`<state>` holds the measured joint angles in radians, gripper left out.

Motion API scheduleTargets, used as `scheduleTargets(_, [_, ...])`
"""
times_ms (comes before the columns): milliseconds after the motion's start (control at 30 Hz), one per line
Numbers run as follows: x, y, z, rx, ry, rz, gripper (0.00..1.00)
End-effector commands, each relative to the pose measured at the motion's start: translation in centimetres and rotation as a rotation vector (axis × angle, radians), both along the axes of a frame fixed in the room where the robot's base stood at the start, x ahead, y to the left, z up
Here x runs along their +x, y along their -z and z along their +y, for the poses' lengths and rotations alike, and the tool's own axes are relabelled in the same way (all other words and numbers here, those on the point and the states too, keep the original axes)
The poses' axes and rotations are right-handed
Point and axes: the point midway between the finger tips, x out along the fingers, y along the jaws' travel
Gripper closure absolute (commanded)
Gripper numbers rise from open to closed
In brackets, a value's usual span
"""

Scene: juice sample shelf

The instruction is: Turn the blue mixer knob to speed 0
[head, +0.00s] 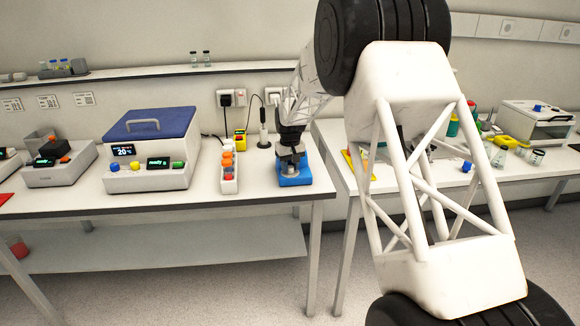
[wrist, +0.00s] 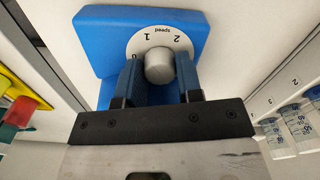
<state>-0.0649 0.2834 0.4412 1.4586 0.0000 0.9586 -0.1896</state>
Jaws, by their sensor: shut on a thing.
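The blue mixer (head: 296,181) stands near the right end of the left bench, below my gripper (head: 290,153). In the wrist view the mixer's blue body (wrist: 100,35) carries a white dial (wrist: 147,36) marked "speed", with 0, 1 and 2 visible. The round grey knob (wrist: 159,64) sits at the dial's middle. My gripper (wrist: 160,76) is shut on the knob, one dark blue finger on each side. No pointer mark on the knob is clear, so its setting cannot be told. The fingers hide part of the dial.
A white rack (head: 229,180) with coloured caps stands left of the mixer. Further left is a blue-lidded device (head: 150,135). In the wrist view, numbered tubes (wrist: 298,122) are at right and coloured things (wrist: 20,110) at left. A gap separates the two benches.

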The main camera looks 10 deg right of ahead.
Motion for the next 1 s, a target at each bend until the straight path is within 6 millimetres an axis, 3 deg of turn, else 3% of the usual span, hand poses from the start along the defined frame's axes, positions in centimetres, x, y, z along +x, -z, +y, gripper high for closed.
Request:
scheduleTargets(433, [0.02, -0.04, 0.00, 0.000, -0.016, -0.001, 0.90])
scheduleTargets(467, [0.02, -0.04, 0.00, 0.000, -0.016, -0.001, 0.62])
scheduleTargets(600, [0.02, -0.03, 0.00, 0.000, -0.016, -0.001, 0.41])
scheduleTargets(1000, [0.04, -0.35, -0.02, 0.000, -0.016, -0.001, 0.41])
